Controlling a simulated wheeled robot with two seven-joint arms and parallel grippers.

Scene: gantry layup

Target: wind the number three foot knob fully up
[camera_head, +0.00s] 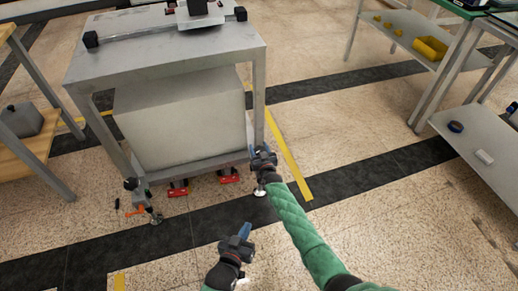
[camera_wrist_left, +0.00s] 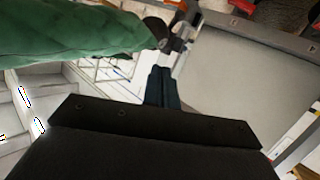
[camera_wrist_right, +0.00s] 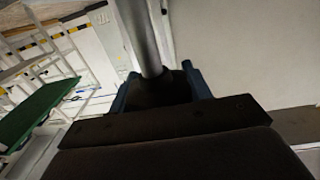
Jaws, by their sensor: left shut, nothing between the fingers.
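The grey gantry table (camera_head: 170,60) stands at the upper left in the head view. My right gripper (camera_head: 263,158) is at its right front leg, above the round foot (camera_head: 260,191). In the right wrist view, a black foot knob (camera_wrist_right: 160,90) sits under the grey leg. The right gripper's blue fingers (camera_wrist_right: 162,92) lie close against both sides of it. No number is readable on the knob. My left gripper (camera_head: 242,233) is shut and empty, low over the floor and apart from the table. Its closed fingers also show in the left wrist view (camera_wrist_left: 162,88).
A large pale block (camera_head: 180,115) fills the space under the tabletop. Two red parts (camera_head: 229,175) lie at the lower shelf's front edge. The left front foot (camera_head: 155,217) has an orange item (camera_head: 134,211) beside it. Shelving (camera_head: 475,140) stands at right; floor between is clear.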

